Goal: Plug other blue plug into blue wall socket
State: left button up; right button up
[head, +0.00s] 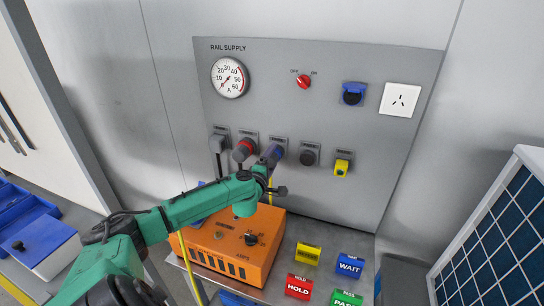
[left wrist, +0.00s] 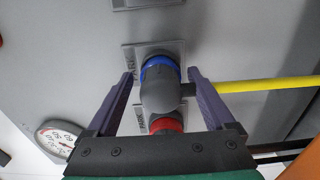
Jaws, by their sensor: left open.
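A dark plug with a blue collar (left wrist: 160,85) sits at a wall outlet in the left wrist view, a yellow cable leading off to the right. In the head view the blue plug (head: 271,154) is in the panel's lower row, partly hidden by my left gripper (head: 268,168). My left gripper is open in the left wrist view (left wrist: 165,88), one finger on each side of the plug, with visible gaps. Whether it touches the plug further back cannot be told. A blue socket with a lid (head: 353,93) is higher on the panel. My right gripper is not in view.
The lower row also holds a grey plug (head: 217,144), a red plug (head: 242,150), a dark round fitting (head: 309,154) and a yellow one (head: 342,166). An orange box (head: 255,262) and coloured blocks (head: 348,266) stand below. A solar panel (head: 500,235) is at right.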

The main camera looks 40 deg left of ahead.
pick_arm(q)
jog(key=shift+c, duration=0.3)
grip_shut()
jog(key=shift+s+p, duration=0.25)
jog(key=shift+p, duration=0.15)
jog(key=shift+s+d+r+p, duration=0.1)
jog(key=shift+s+d+p, duration=0.15)
jog(key=shift+s+p, duration=0.25)
jog(key=p+v, duration=0.3)
jog(key=v, duration=0.1)
jog(key=shift+s+p, duration=0.2)
jog(key=shift+p, duration=0.15)
